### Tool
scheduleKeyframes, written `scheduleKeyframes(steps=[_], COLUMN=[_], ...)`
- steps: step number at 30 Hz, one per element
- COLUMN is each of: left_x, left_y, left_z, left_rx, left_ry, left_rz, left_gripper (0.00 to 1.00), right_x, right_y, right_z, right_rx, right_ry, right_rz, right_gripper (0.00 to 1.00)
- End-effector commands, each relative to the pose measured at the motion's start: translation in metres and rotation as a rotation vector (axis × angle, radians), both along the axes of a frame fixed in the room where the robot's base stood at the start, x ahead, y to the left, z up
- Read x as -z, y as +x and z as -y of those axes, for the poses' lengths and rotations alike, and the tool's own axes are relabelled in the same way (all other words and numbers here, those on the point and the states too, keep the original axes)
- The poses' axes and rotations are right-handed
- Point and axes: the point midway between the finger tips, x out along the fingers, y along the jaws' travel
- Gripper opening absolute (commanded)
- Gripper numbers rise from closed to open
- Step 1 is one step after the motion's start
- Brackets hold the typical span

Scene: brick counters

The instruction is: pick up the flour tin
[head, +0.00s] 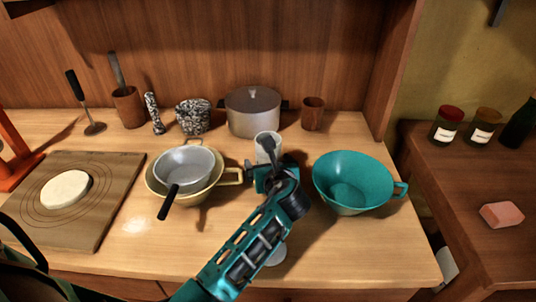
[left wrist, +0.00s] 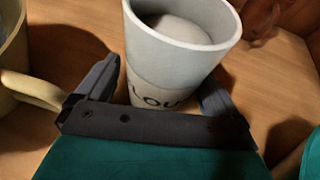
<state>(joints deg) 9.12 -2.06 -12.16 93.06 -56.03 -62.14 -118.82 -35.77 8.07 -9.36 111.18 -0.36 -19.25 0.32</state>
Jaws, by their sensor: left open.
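The flour tin (head: 268,142) is a pale grey-white cup-shaped tin standing on the wooden counter. In the left wrist view the tin (left wrist: 178,62) is close up, with part of the dark label "FLOUR" showing and a pale rounded surface inside its rim. My left gripper (head: 268,162) reaches it from the front. In the left wrist view my gripper (left wrist: 158,92) is open, with one finger on each side of the tin's lower part. I cannot tell whether the fingers touch it. The tin's base is partly hidden by the gripper. My right gripper is not in view.
A cream pan (head: 228,177) with a grey pan (head: 186,165) in it stands close left. A teal colander-like bowl (head: 352,180) is right. A lidded pot (head: 253,112) and brown cup (head: 313,113) stand behind. A board with dough (head: 66,190) lies far left.

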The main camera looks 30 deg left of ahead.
Motion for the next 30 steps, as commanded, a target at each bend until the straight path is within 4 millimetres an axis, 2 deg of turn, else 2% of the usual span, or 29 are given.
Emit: scheduleKeyframes(steps=[2, 23, 30], left_x=[0.0001, -0.0002, -0.002], left_y=[0.0, 0.0002, 0.0007], left_z=[0.0, -0.0003, -0.0003], left_rx=[0.0, 0.0, 0.0], left_ry=[0.0, 0.0, 0.001], left_rz=[0.0, 0.0, 0.003], left_gripper=[0.94, 0.27, 0.26], right_x=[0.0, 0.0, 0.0], right_y=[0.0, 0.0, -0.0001], right_z=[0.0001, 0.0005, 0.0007], right_rx=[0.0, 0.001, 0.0], right_ry=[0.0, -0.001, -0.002], right_rz=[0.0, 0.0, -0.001], right_gripper=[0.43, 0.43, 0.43])
